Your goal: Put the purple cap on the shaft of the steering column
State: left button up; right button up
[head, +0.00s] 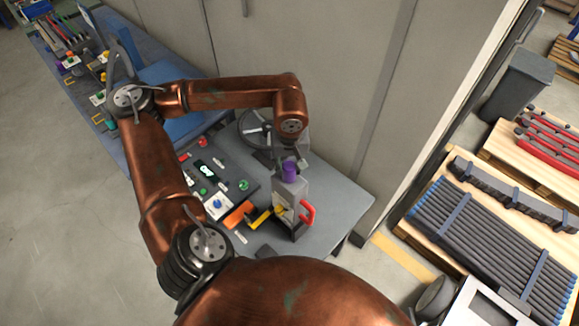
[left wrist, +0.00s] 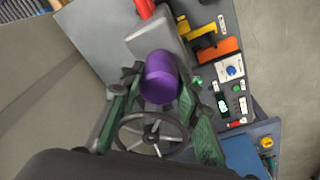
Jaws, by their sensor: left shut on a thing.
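The purple cap (head: 290,171) is held between the fingertips of my left gripper (head: 284,160). In the left wrist view the cap (left wrist: 160,77) sits between the gripper's green fingers. The grey steering column (head: 292,192), with a red handle on its side, stands on the table directly below the cap in the head view. The column's grey body also shows behind the cap in the left wrist view (left wrist: 156,38). The shaft is hidden, and I cannot tell whether the cap touches it. My right gripper is not in view.
A steering wheel (head: 256,127) is beside the column. A dark control panel (head: 212,183) and a yellow-and-orange lever (head: 243,216) are to its left. The grey table (head: 336,207) is bare right of the column. Pallets (head: 483,230) with dark bars stand at far right.

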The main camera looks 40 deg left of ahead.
pick_arm(q)
jog(key=shift+f, duration=0.2)
jog(key=o, duration=1)
jog(key=shift+r, duration=0.1)
jog(key=shift+o, duration=0.6)
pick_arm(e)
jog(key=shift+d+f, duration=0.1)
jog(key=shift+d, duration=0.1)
pick_arm(q)
notch_tip(320, 180, up, 12)
jog(key=s+d, duration=0.1)
